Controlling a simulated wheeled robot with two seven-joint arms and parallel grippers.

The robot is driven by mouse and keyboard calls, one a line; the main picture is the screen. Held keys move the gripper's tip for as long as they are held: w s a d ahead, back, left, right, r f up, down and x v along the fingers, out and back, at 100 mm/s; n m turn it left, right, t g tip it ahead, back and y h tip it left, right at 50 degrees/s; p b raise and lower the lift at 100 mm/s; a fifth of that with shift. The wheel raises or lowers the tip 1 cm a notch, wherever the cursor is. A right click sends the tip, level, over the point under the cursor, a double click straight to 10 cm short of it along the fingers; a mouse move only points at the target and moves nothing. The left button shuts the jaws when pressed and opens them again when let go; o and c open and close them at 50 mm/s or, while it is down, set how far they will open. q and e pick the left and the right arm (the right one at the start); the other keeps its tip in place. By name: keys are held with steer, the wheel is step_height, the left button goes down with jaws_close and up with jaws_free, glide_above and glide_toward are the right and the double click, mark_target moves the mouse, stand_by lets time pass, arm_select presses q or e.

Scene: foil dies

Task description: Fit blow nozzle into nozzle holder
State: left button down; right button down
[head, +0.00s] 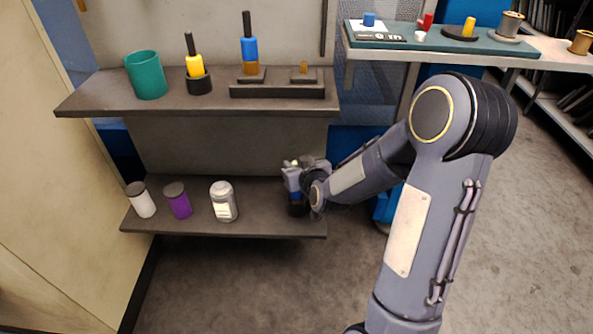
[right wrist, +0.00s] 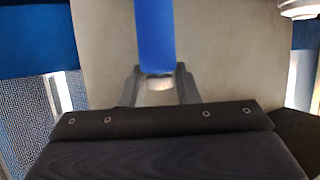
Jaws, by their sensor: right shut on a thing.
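My right gripper (head: 293,178) is low over the right end of the lower shelf. In the right wrist view its two fingers (right wrist: 158,82) are shut on a blue bar-like piece (right wrist: 155,35), which I take to be the blow nozzle. A little of its blue (head: 295,195) shows under the gripper in the head view. A small dark round thing (head: 297,209), perhaps the nozzle holder, is directly below it at the shelf. The gripper partly hides both, and I cannot tell whether the blue piece is inside the dark thing or above it. My left gripper is not in view.
The upper shelf (head: 110,96) overhangs, with a teal cup (head: 146,75), a yellow tool (head: 194,65) and a blue tool (head: 249,49).

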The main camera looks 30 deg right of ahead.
steer(key=shift+f, duration=0.35)
steer(key=shift+f, duration=0.15)
steer(key=c, duration=1.1)
jaws_free()
steer(key=shift+r, duration=0.2)
